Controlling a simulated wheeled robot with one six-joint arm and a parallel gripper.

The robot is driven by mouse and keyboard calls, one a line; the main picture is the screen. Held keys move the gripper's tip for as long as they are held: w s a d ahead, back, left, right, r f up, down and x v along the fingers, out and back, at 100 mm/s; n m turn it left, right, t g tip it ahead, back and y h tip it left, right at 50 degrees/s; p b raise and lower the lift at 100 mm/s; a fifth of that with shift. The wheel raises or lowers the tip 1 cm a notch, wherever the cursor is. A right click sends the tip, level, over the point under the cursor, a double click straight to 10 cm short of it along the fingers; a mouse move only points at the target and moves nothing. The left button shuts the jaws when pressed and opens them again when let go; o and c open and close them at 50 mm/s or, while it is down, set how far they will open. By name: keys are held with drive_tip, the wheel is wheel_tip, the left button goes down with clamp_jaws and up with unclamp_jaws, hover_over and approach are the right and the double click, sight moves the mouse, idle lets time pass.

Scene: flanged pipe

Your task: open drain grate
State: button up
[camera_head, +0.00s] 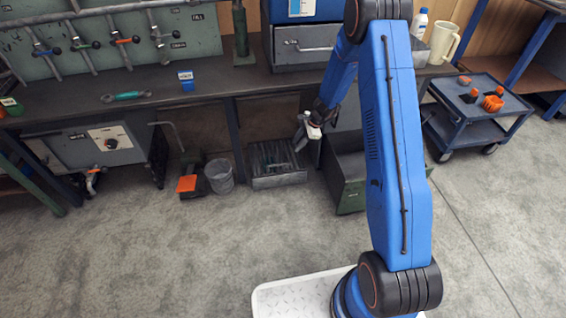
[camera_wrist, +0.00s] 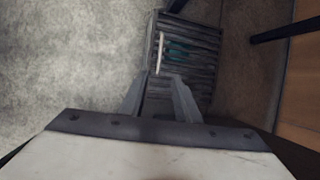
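The drain grate (camera_head: 272,157) is a dark slatted cover on a low grey box on the floor, under the bench. In the wrist view the slatted grate (camera_wrist: 200,42) lies ahead of the fingers, with a pale bar (camera_wrist: 160,52) along its left part and a teal patch showing among the slats. The grate looks shut in both views. My gripper (camera_wrist: 158,82) is open, its two fingers apart with nothing held between them. In the head view my gripper (camera_head: 301,138) hangs above the right side of the grate. I cannot tell whether the fingertips touch anything.
A grey bucket (camera_head: 219,176) and an orange-and-dark item (camera_head: 187,182) stand left of the grate. A green open box (camera_head: 347,185) stands to its right. The workbench (camera_head: 140,82) overhangs behind. A cart (camera_head: 476,113) is at the right. The floor in front is clear.

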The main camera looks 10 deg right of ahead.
drive_tip(key=x, duration=1.7)
drive_tip(key=shift+s+d, duration=0.1)
drive_tip(key=shift+c, duration=0.5)
clamp_jaws()
